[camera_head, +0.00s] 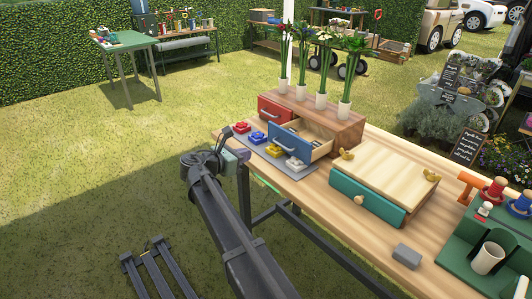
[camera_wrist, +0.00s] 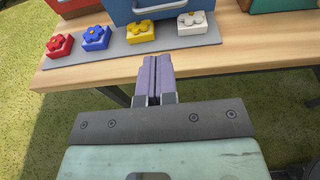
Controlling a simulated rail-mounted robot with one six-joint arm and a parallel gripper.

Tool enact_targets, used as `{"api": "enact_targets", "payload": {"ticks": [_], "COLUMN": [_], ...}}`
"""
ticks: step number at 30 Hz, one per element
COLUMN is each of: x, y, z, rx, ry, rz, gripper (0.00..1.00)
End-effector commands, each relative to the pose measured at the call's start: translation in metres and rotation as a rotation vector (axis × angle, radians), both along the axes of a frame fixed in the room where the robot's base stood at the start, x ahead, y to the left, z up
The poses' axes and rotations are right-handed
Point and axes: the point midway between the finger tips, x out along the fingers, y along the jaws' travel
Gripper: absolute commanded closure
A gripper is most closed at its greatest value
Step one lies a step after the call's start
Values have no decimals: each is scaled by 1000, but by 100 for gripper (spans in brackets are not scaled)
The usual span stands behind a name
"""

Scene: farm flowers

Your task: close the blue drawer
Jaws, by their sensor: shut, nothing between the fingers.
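The blue drawer (camera_head: 291,145) is pulled out of the wooden cabinet (camera_head: 343,130) on the table, and its open top shows the inside. Its blue front also shows at the top of the wrist view (camera_wrist: 170,9), with a handle (camera_wrist: 158,6) low on it. My gripper (camera_wrist: 155,61) is shut and empty. In the wrist view its purple fingers point toward the table edge, in front of the drawer and apart from it. In the head view my arm reaches up from the bottom, and the fingertips are hard to make out.
A grey mat (camera_head: 260,149) in front of the drawer holds red, blue, yellow and white flower blocks. A red drawer (camera_head: 273,109) sits beside the blue one. A teal-fronted box (camera_head: 368,196) stands to the right. Several flower vases (camera_head: 344,109) stand on the cabinet.

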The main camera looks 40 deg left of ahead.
Motion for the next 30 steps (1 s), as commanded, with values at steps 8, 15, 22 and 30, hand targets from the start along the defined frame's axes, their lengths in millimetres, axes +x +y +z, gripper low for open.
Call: {"api": "enact_targets", "payload": {"ticks": [8,15,22,30], "x": [51,101,127,129], "y": [-7,-15,-19,-20], "z": [-14,-24,-28,-28], "rx": [1,1,1,1], "ry": [0,1,1,1], "rz": [-3,-2,-1,-1], "gripper": [100,100,100,100]}}
